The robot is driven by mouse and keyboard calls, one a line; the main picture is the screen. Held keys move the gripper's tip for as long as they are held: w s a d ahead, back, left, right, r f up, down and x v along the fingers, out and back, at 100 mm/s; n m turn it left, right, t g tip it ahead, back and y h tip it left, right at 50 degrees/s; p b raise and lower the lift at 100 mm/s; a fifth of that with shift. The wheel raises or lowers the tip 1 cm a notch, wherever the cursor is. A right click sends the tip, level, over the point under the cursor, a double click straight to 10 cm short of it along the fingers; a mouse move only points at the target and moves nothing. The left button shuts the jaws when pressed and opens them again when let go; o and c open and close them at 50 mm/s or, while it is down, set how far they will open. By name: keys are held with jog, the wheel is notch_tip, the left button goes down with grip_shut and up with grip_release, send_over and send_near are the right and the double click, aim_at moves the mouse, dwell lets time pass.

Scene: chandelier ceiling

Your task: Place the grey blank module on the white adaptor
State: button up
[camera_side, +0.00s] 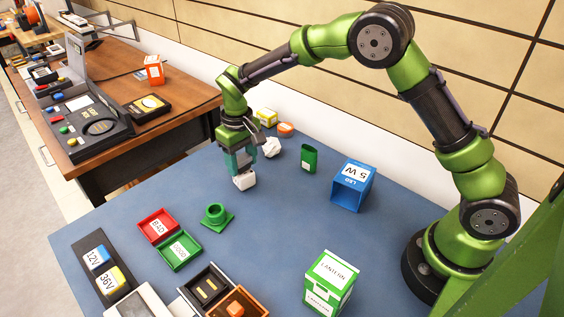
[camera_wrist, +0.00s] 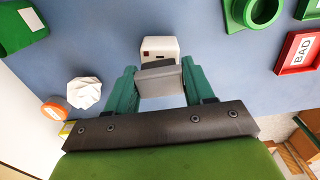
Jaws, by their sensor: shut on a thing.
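My gripper (camera_side: 240,168) points down over the blue table. In the wrist view its two teal fingers (camera_wrist: 158,86) are shut on the grey blank module (camera_wrist: 160,82), one finger at each side. The white adaptor (camera_wrist: 160,47), a small white block with a red dot and dark marks on its face, is just beyond the module and partly covered by it. In the side view the adaptor (camera_side: 244,182) is directly below the fingertips. The module is hard to make out there. I cannot tell whether module and adaptor touch or are seated.
A white faceted object (camera_side: 272,147), an orange round piece (camera_side: 286,128) and a green holder (camera_side: 309,158) are behind and right. A green round stand (camera_side: 216,217) and the red BAD tray (camera_side: 157,228) are in front.

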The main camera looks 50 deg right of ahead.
aim_at(242, 158)
jog(key=shift+f, duration=0.1)
jog(key=o, duration=1)
notch_tip(242, 158, up, 12)
jog(key=s+d+r+m+t+y, duration=0.25)
jog(key=s+d+r, duration=0.25)
jog(key=s+r, duration=0.5)
jog(key=s+d+f+m+t, duration=0.1)
jog(key=s+d+f+t, duration=0.1)
jog(key=s, duration=1.3)
jog(key=f+t, duration=0.1)
jog(key=t, duration=0.1)
jog(key=shift+t, duration=0.35)
